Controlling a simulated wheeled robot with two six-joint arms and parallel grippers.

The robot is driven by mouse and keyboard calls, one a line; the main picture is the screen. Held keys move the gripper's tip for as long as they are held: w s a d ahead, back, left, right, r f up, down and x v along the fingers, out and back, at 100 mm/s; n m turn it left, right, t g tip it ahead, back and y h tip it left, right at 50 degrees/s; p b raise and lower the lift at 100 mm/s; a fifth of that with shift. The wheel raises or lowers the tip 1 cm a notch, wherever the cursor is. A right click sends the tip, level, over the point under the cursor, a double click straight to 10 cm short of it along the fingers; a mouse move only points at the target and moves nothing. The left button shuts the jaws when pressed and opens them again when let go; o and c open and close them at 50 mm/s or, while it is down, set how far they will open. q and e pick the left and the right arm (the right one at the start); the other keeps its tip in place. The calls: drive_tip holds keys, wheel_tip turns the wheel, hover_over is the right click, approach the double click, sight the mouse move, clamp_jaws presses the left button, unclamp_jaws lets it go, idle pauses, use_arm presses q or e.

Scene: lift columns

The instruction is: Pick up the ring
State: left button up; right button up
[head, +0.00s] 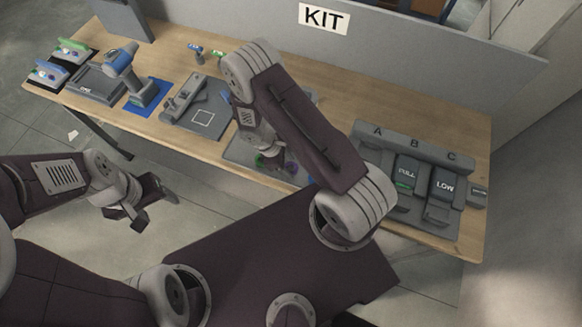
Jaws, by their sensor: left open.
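My left gripper (142,205) is open and empty, in front of the table and above the floor. My right arm reaches over the table, and its gripper (271,163) points down at a grey tray (238,150) near the front edge. Small green and purple round parts (262,160) show beside that gripper. I cannot tell whether one of them is the ring or whether the gripper touches them. The right fingers are too small and dark to read, and my right arm hides part of the tray.
On the wooden table (470,125) stand a blue-grey drill (121,62) on a blue mat, a grey fixture board (205,118) and a battery rack (425,150) marked A, B, C. A grey panel marked KIT (324,17) closes the back. Free wood lies at the far right.

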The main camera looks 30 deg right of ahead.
drive_tip(key=c, duration=1)
drive_tip(key=shift+c, duration=0.2)
drive_tip(key=shift+r, duration=0.6)
wheel_tip(320, 180, up, 3)
drive_tip(key=shift+r+b, duration=0.1)
drive_tip(key=shift+b, duration=0.4)
drive_tip(key=s+d+r+p, duration=0.1)
drive_tip(key=s+d+r, duration=0.3)
drive_tip(key=s, duration=0.6)
wheel_tip(320, 180, up, 3)
drive_tip(key=shift+s+d+f, duration=0.1)
drive_tip(key=shift+s+d, duration=0.1)
drive_tip(key=shift+s, duration=0.2)
